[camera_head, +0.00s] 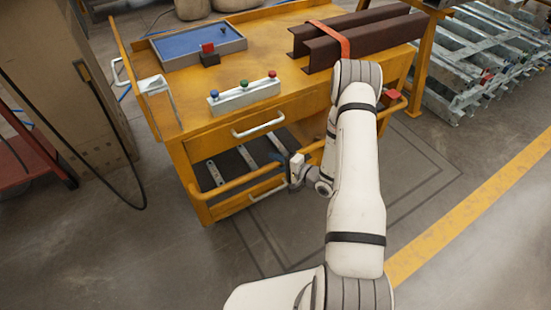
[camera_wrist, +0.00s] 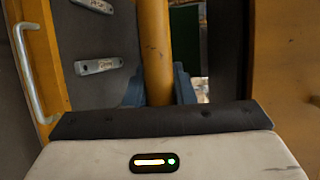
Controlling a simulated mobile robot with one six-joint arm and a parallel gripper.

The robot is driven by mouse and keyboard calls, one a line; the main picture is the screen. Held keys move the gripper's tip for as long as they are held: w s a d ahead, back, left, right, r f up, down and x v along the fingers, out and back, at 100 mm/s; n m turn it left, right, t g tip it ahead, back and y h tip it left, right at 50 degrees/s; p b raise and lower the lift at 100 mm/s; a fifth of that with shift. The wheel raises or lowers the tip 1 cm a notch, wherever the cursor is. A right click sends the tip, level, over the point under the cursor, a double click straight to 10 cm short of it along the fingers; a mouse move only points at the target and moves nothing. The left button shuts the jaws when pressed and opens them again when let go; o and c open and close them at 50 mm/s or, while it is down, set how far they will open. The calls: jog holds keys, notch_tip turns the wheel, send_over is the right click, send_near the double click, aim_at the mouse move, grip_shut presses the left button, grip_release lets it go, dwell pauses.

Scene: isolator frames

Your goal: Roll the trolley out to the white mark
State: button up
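The yellow trolley (camera_head: 185,155) stands upright in the middle of the head view, with a push bar (camera_head: 240,181) along its near side. My gripper (camera_head: 292,172) is at this bar, below the drawer. In the wrist view the yellow bar (camera_wrist: 154,50) runs between my two blue-grey fingers (camera_wrist: 158,90), which sit against both sides of it with no visible gap. The fingertips are partly hidden behind the bar. A faint rectangular outline (camera_head: 420,153) lies on the floor right of and in front of the trolley, partly behind my arm; it does not look clearly white.
The trolley carries a blue-lined tray (camera_head: 200,45), a button box (camera_head: 245,96) and strapped brown beams (camera_head: 365,38). A cardboard box (camera_head: 60,80) and red cart (camera_head: 25,160) stand left. Metal frames (camera_head: 470,60) are stacked right. Floor near the yellow line (camera_head: 470,217) is clear.

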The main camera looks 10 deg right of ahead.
jog(key=o, duration=0.5)
jog(key=shift+w+a, duration=0.1)
jog(key=shift+w, duration=0.1)
jog(key=shift+c, duration=0.2)
jog(key=p+v, duration=0.2)
jog(key=v, duration=0.5)
jog(key=shift+s+d, duration=0.25)
jog(key=shift+s, duration=0.1)
